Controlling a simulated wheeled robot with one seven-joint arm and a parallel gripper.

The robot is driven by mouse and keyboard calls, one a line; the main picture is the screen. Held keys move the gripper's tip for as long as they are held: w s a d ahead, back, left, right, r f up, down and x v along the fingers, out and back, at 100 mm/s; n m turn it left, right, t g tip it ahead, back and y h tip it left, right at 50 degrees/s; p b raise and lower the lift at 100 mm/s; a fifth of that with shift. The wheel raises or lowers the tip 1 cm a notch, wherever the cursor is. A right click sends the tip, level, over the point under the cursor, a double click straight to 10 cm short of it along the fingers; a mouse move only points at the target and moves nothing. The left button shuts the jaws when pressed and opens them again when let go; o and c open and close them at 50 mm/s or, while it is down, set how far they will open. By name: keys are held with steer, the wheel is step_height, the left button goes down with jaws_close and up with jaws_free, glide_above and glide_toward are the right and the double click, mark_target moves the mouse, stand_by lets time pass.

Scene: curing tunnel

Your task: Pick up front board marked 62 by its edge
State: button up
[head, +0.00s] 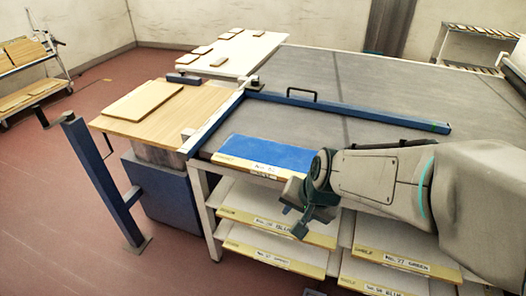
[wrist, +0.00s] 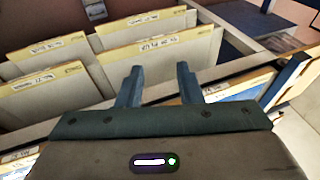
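A blue-topped board (head: 272,153) with a yellow labelled front edge lies at the table's front edge; its number is too small to read surely. Below it, several pale boards with yellow labelled edges lie on shelves, among them an upper-left one (head: 272,226) and a lower-right one (head: 405,263). I cannot pick out a clear 62 on any label. My gripper (head: 305,218) is in front of the shelves, right of and below the blue board. In the wrist view its two fingers (wrist: 160,88) stand apart with nothing between them, with a labelled board (wrist: 160,58) beyond them.
A blue rail (head: 350,112) with a black handle crosses the grey table (head: 390,85). A wooden side table (head: 150,112) with a board on it stands left, beside a blue post (head: 100,180). Red floor on the left is mostly clear.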

mark_target(263, 175)
steer(key=w+a+f+m+t+h+p, duration=0.1)
steer(key=w+a+f+m+t+h, duration=0.2)
steer(key=w+a+f+m, duration=0.3)
steer(key=w+a+f+m+t+h+p, duration=0.1)
steer(key=w+a+f+m+t+h, duration=0.2)
steer(key=w+f+m, duration=0.35)
step_height(263, 175, up, 5)
steer(key=s+a+m+t+h+p, duration=0.1)
steer(key=s+a+m+t+h, duration=0.1)
steer(key=m+t, duration=0.4)
steer(key=shift+n+t+h, duration=0.3)
steer(key=shift+n+t, duration=0.15)
steer(key=shift+t, duration=0.15)
steer(key=shift+b+x, duration=0.3)
steer(key=shift+x, duration=4.75)
steer(key=shift+a+f, duration=0.1)
jaws_close()
